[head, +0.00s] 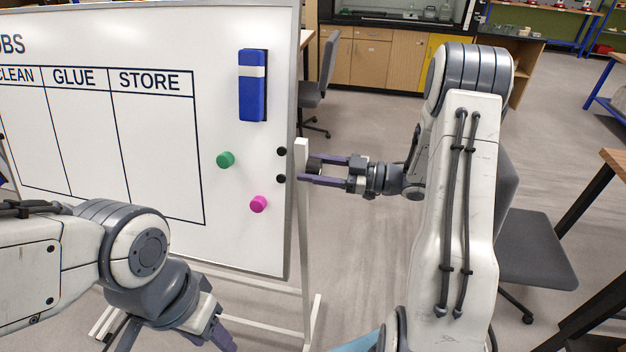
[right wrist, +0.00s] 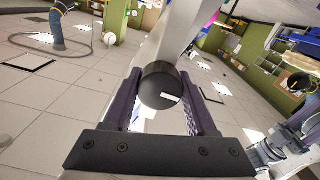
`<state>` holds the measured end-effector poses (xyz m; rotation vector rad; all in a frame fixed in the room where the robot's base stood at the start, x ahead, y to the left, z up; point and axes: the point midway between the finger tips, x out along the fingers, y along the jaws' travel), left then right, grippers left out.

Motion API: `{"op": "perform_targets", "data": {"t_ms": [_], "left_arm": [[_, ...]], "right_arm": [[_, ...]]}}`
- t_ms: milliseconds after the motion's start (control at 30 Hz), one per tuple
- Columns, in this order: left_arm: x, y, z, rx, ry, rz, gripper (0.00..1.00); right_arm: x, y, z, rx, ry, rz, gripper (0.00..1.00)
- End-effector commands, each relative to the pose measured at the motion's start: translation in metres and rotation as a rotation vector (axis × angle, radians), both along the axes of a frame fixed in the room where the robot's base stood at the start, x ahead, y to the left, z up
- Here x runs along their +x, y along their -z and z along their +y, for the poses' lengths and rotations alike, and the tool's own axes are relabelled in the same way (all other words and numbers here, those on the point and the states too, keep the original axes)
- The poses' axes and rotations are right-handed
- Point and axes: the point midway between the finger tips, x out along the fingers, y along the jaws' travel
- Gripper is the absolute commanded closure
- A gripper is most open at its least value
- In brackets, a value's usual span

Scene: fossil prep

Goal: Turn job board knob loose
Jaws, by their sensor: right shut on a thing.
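The job board (head: 215,110) is a white board with a grey frame, standing at the left in the head view. A black knob (head: 314,163) sits at the white stand post beside the board's right edge. My right gripper (head: 318,170) reaches it from the right and is shut on it. In the right wrist view the knob (right wrist: 160,86) is a dark round cap with a white mark, between the two purple fingers. My left gripper (head: 222,340) is low in the head view, away from the knob, its fingertips cut off by the bottom edge.
The board carries a blue eraser (head: 252,90), a green magnet (head: 225,160) and a pink magnet (head: 258,204). Two black dots sit at its right edge. A grey chair (head: 535,245) stands at the right. Open floor (head: 370,260) lies between board and chair.

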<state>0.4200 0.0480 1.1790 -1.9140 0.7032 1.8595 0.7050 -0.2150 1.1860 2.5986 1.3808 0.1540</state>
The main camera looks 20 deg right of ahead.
Motion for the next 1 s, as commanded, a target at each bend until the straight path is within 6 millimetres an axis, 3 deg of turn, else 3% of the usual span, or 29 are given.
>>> {"op": "perform_targets", "data": {"t_ms": [33,100,500,533,600,1000], "left_arm": [[0.0,0.0117,-0.0001,0.0,0.0,0.0,0.5],[0.0,0.0156,0.0,0.0,0.0,0.0,0.5],[0.0001,0.0155,-0.0001,0.0,0.001,0.0,0.5],[0.0001,0.0155,-0.0001,0.0,0.001,0.0,0.5],[0.0001,0.0155,-0.0001,0.0,0.001,0.0,0.5],[0.0001,0.0199,-0.0001,0.0,0.001,0.0,0.5]], "right_arm": [[0.0001,0.0051,-0.0002,-0.022,0.001,-0.032,0.98],[0.0001,0.0034,-0.0002,-0.043,0.001,-0.065,0.98],[0.0001,-0.0003,-0.0002,-0.062,0.001,-0.09,0.98],[0.0,-0.0004,-0.0001,-0.062,0.001,-0.09,0.31],[0.0,-0.0004,-0.0001,-0.062,0.001,-0.09,0.13],[-0.0036,0.0013,-0.0069,-0.061,0.004,-0.09,0.13]]}}
